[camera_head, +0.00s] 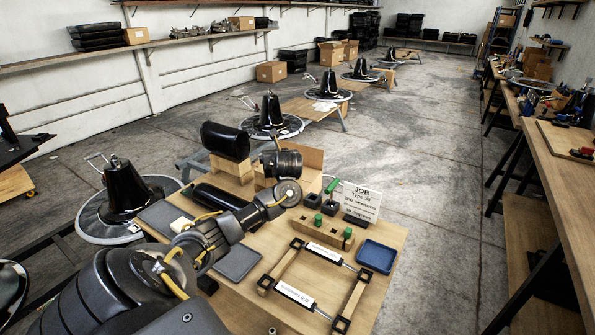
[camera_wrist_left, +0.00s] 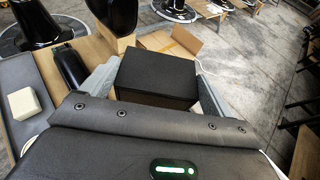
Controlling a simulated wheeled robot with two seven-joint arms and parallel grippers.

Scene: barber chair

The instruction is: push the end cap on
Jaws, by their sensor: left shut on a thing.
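My left gripper (camera_wrist_left: 157,66) is shut on a black box-shaped piece (camera_wrist_left: 158,84), which I take to be the end cap. Its grey fingers stand on either side of the piece. A black rounded cushion (camera_head: 225,140) rests on wooden blocks to the left of the wrist. In the left wrist view that cushion (camera_wrist_left: 116,14) is at the top, beyond the held piece and apart from it. My right gripper is not in view.
A long black roll (camera_head: 216,196) and an open cardboard box (camera_head: 312,157) are near the arm. A wooden block with green-topped pieces (camera_head: 322,231), a job sign (camera_head: 362,200), a measuring frame (camera_head: 353,297) and a blue tray (camera_head: 376,257) occupy the bench's right side.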

